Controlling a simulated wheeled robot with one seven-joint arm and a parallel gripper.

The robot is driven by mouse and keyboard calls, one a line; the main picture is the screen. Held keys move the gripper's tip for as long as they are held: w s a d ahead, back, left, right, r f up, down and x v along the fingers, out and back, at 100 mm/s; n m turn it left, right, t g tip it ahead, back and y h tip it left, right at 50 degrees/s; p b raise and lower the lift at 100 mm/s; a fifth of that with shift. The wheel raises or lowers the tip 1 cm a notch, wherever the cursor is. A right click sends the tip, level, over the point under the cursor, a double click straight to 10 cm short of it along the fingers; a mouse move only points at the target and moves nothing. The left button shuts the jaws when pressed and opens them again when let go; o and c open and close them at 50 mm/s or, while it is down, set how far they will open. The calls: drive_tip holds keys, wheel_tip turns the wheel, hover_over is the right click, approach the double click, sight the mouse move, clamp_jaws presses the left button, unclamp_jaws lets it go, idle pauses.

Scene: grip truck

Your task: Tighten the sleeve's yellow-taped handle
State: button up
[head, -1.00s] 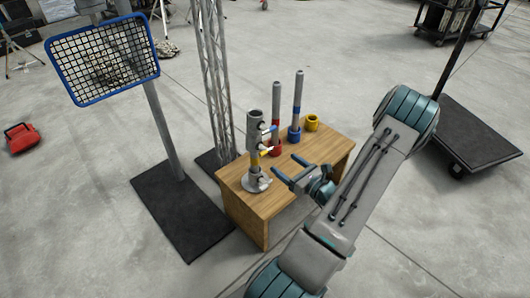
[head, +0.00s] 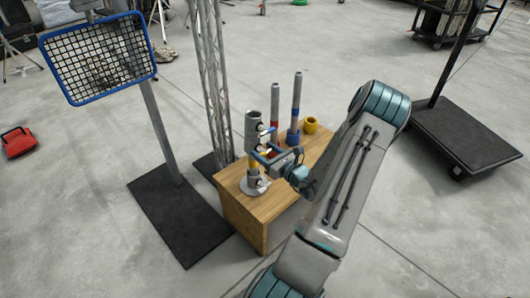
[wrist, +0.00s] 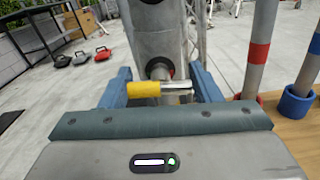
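The grey upright sleeve (head: 253,130) stands on a round base on the wooden table, with several small handles on its side. In the wrist view, the yellow-taped handle (wrist: 145,90) lies level across the front of the sleeve's tube (wrist: 160,35), yellow at its left end and bare metal at its right. A round screw head (wrist: 160,69) shows just above it. My gripper (wrist: 162,88) is open, with one blue finger at each end of the handle; I cannot tell whether they touch it. In the head view my gripper (head: 262,157) is at the sleeve and partly hides its handles.
A red-collared pole (head: 274,125) and a blue-collared pole (head: 295,110) stand on the table (head: 285,200) right of the sleeve, with a yellow ring (head: 310,125) beyond. A lattice truss (head: 212,90) rises close behind the table. A blue-framed mesh panel (head: 97,57) stands left.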

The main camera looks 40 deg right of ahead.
drive_tip(key=c, duration=0.4)
drive_tip(key=shift+n, duration=1)
drive_tip(key=o, duration=1)
drive_tip(key=shift+c, duration=0.2)
drive_tip(key=s+d+p, duration=0.1)
drive_tip(key=s+p, duration=0.1)
drive_tip(key=s, duration=1.2)
drive_tip(key=shift+p, duration=0.3)
drive_tip(key=shift+w, duration=0.1)
